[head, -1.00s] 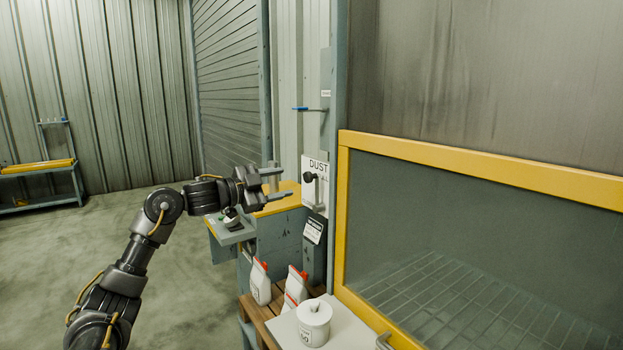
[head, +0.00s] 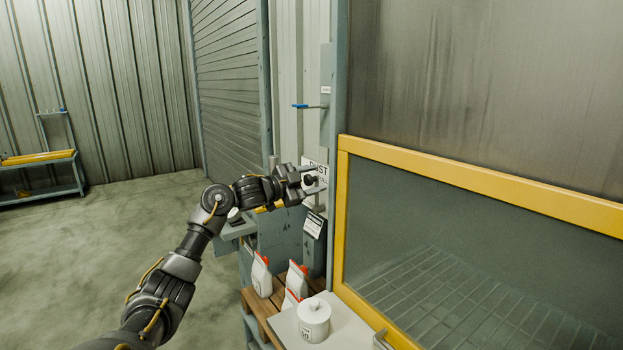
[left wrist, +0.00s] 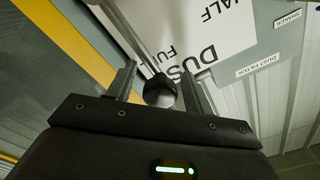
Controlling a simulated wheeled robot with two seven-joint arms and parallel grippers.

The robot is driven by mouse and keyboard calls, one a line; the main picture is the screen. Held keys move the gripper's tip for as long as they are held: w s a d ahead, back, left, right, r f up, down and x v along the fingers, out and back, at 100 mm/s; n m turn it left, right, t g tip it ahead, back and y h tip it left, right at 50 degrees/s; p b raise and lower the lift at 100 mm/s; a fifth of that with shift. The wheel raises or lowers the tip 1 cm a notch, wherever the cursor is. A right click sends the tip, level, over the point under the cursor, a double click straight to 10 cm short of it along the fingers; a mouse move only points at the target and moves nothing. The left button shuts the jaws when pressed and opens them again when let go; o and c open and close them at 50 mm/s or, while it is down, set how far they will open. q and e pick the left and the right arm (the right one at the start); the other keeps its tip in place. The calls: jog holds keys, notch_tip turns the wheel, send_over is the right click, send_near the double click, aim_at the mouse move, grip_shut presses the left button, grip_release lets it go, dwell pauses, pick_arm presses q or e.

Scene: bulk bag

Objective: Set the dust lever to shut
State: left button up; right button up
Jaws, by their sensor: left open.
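The dust lever ends in a round black knob (head: 310,181), which stands in front of a white sign (head: 322,163) lettered DUST on the narrow wall panel. In the left wrist view the knob (left wrist: 160,91) sits between my two fingers, with a gap visible on each side. My left gripper (head: 316,177) is open around the knob, not clamped on it. My right gripper is out of view.
A blue-handled lever (head: 306,106) sticks out above. A yellow-framed window (head: 480,180) stands close on the right. Open floor (head: 120,250) lies to the left.

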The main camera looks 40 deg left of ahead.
pick_arm(q)
grip_shut()
jog(key=shift+a, duration=0.15)
